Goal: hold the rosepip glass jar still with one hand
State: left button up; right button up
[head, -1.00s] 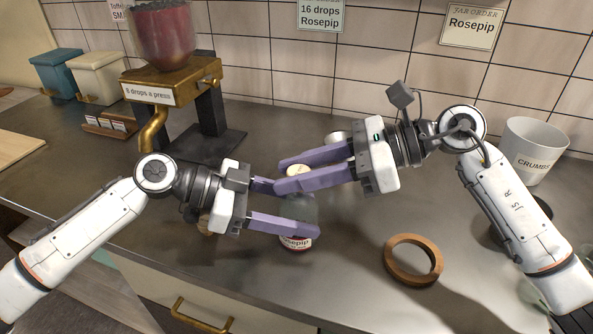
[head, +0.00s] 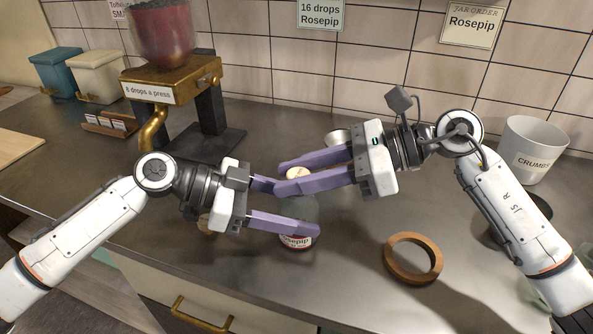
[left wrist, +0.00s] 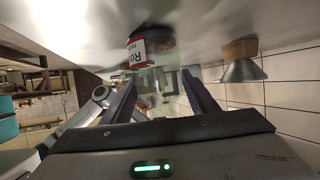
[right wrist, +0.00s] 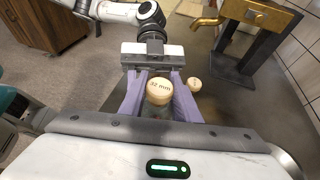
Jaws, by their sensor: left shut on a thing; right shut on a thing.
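The rosepip glass jar (head: 297,241) stands upright on the counter, with a red-and-white label and dark red contents low inside. My left gripper (head: 298,209) is shut on its clear upper glass. The jar also shows between the fingers in the left wrist view (left wrist: 152,48). My right gripper (head: 281,175) is shut on a pale cork (head: 298,173) right above the jar. In the right wrist view this cork (right wrist: 159,91) reads "32 mm". The jar's mouth is hidden by the fingers, so I cannot tell how deep the cork sits.
A metal funnel-like piece (left wrist: 242,62) stands behind the jar. A wooden ring (head: 413,260) lies to the right. The brass dispenser (head: 172,80) stands back left, and a "CRUMBS" bin (head: 533,150) back right.

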pick_arm(q)
jog(key=shift+r, duration=0.1)
pick_arm(e)
jog(key=shift+f, duration=1.1)
jog(key=o, duration=1.1)
jog(key=shift+c, duration=0.2)
jog(key=v, duration=1.2)
pick_arm(q)
jog(key=o, duration=1.3)
